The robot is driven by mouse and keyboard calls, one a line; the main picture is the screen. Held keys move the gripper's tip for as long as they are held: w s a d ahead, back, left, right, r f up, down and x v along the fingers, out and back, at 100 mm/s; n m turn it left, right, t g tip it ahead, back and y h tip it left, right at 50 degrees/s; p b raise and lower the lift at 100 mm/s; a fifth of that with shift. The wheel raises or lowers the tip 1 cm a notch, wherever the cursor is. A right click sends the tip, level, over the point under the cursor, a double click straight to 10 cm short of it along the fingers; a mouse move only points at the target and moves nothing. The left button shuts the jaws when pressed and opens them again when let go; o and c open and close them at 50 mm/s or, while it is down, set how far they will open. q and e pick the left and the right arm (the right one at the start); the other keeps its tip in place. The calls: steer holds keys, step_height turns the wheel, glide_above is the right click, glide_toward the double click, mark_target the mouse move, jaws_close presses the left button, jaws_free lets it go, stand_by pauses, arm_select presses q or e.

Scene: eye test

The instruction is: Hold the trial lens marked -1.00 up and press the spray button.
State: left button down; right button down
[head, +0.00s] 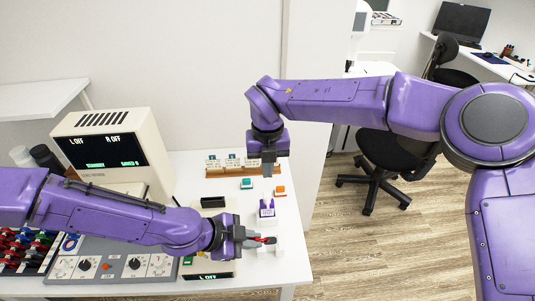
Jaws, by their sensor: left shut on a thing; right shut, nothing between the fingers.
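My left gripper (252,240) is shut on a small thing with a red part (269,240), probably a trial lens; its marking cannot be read. It is held over the front right of the white table. My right gripper (268,172) is shut and empty, pointing down above the table between two buttons. A green button (247,183) on a white base is to its lower left, and an orange button (281,190) on a white base is to its lower right. Any labels on them are too small to read, so I cannot tell which is the spray button.
A wooden rack (228,173) with small labelled cards stands behind the buttons. A purple piece (266,208) sits in a white holder. A cream monitor unit (105,150) and a tray of red, green and black lenses (22,245) are at left. The table's right edge is close.

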step_height(320, 180, up, 5)
stand_by(0.7)
step_height(320, 180, up, 12)
stand_by(0.4)
